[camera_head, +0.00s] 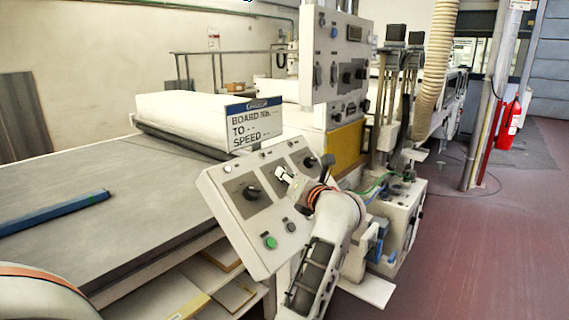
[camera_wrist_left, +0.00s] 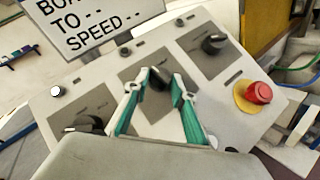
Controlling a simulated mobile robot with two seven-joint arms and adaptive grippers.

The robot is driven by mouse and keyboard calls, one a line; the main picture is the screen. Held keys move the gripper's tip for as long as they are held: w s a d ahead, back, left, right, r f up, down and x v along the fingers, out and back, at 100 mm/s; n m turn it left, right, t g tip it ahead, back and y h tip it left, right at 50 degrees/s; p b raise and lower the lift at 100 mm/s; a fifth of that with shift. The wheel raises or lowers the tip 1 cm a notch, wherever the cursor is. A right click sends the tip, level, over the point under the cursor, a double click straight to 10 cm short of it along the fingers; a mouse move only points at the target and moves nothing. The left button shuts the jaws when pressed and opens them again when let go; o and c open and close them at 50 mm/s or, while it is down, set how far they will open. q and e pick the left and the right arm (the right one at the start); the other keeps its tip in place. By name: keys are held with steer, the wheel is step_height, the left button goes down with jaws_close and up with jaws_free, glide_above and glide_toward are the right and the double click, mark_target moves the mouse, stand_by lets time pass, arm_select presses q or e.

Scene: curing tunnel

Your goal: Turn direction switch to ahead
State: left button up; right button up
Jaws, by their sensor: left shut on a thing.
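A sloped white control panel (camera_head: 225,200) carries a row of black rotary switches on grey plates. The left switch (camera_head: 251,192) and right switch (camera_head: 310,162) show in the head view. The middle switch (camera_wrist_left: 158,80) shows in the left wrist view, between the green-padded fingers of my left gripper (camera_wrist_left: 160,95); the gripper hides it in the head view. My left gripper (camera_head: 284,178) is shut on this middle switch. The switch labels are too small to read, so I cannot tell its setting. My right gripper is not in view.
A red button on a yellow collar (camera_wrist_left: 258,93) sits right of the switches. A green button (camera_head: 270,242) is low on the panel. A sign (camera_head: 253,124) stands behind it. A conveyor bed (camera_head: 90,200) with a blue bar (camera_head: 55,211) lies left. Floor is clear at right.

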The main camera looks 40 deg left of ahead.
arm_select(q)
steer(key=m+h+p, duration=0.1)
steer(key=p, duration=0.1)
steer(key=m+t+h+p, duration=0.1)
steer(key=m+p, duration=0.1)
steer(key=m+h+p, duration=0.1)
steer(key=p, duration=0.2)
steer(key=shift+s+a+r+m+t, duration=0.25)
steer(key=shift+a+r+m+t, duration=0.05)
steer(key=shift+r+m, duration=0.1)
steer(key=m+h+p, duration=0.1)
steer(key=m+h, duration=0.1)
steer(key=shift+a+m+h, duration=0.15)
steer(key=shift+m+h, duration=0.15)
steer(key=shift+m, duration=0.1)
steer(key=shift+m+h, duration=0.3)
steer(key=shift+m, duration=0.1)
steer(key=shift+a+m+h, duration=0.1)
steer(key=shift+m+h, duration=0.2)
steer(key=shift+m, duration=0.1)
steer(key=shift+a+r+m+g+h, duration=0.15)
steer(key=shift+m+g+h, duration=0.25)
steer(key=shift+m+h, duration=0.75)
steer(key=shift+m, duration=0.25)
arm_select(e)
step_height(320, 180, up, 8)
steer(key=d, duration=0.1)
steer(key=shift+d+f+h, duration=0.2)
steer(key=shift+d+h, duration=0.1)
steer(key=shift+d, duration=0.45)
